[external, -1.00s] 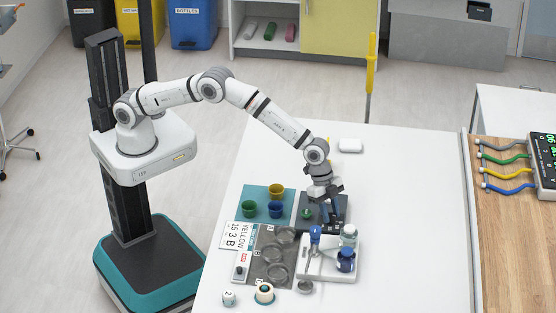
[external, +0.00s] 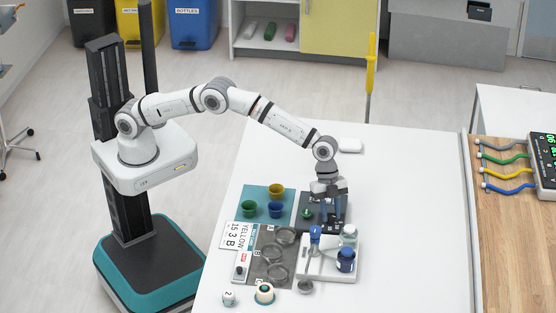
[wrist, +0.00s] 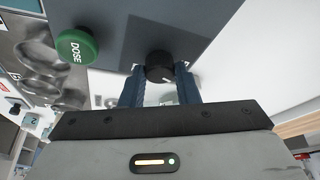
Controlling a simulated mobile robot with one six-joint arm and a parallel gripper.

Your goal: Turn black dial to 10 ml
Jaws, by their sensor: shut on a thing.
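The black dial (wrist: 160,66) sits on a dark grey dispenser panel (wrist: 205,22) in the wrist view. A short white mark shows on its near side; no volume scale is readable. A green round button marked DOSE (wrist: 76,48) stands to its left on the same panel. My gripper (wrist: 160,78) has its two blue fingers on either side of the dial, shut on it. In the external view, my gripper (external: 333,214) points down over the right part of the dark dispenser (external: 306,217), and its fingers hide the dial. The green button (external: 307,212) shows beside them.
A white rack (external: 320,267) with blue-capped items stands close in front of my gripper. The table's right side is clear.

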